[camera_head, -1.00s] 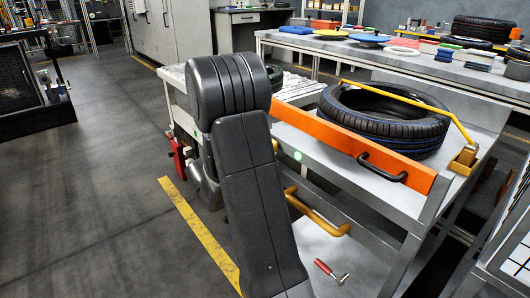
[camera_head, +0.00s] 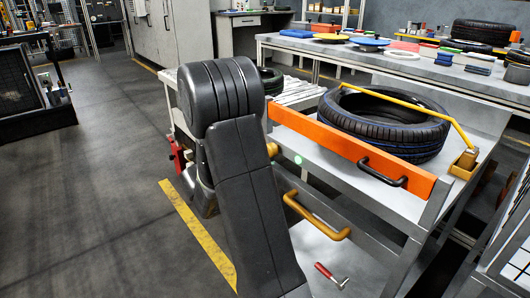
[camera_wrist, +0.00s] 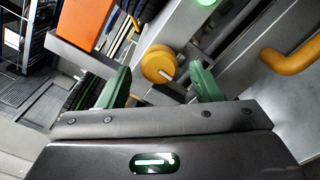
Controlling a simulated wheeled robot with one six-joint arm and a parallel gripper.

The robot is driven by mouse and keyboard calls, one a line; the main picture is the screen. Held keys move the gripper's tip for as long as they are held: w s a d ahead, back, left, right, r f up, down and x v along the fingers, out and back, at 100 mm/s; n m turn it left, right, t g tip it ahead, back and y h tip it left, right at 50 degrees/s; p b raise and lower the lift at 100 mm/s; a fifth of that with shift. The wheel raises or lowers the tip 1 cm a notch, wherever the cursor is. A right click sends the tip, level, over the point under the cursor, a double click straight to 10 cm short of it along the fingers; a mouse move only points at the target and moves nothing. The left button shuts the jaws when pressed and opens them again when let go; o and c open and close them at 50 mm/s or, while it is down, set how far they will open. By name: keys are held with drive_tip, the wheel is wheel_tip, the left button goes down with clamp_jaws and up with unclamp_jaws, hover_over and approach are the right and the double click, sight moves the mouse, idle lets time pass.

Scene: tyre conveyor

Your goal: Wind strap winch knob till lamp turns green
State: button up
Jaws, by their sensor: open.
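The yellow-orange winch knob (camera_wrist: 158,64), with a pale pin on it, faces me in the wrist view. My gripper (camera_wrist: 159,72) is open, with one green finger on each side of the knob; I cannot tell whether either touches it. A yellow strap (camera_head: 400,98) passes over the tyre (camera_head: 385,142).
An orange board (camera_head: 345,147) with a black handle (camera_head: 382,171) fronts the tyre stand. A yellow handle (camera_head: 316,216) juts out below, close right of my arm. A red-handled tool (camera_head: 330,275) lies on the lower shelf. The floor at left is open.

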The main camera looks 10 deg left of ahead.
drive_tip(key=p+v, duration=0.2)
drive_tip(key=v, duration=1)
drive_tip(key=b+x, duration=0.2)
drive_tip(key=x, duration=1.2)
drive_tip(key=shift+b, duration=0.35)
drive_tip(key=shift+s, duration=0.1)
drive_tip(key=p+v, duration=0.3)
drive_tip(key=v, duration=1.1)
drive_tip(key=w+d+n+p, duration=0.8)
drive_tip(key=w+n+p, duration=0.2)
drive_tip(key=n+p, duration=0.2)
drive_tip(key=shift+w+n+p, duration=0.25)
drive_tip(key=shift+n+p, duration=0.05)
drive_tip(key=shift+p, duration=0.15)
idle(0.4)
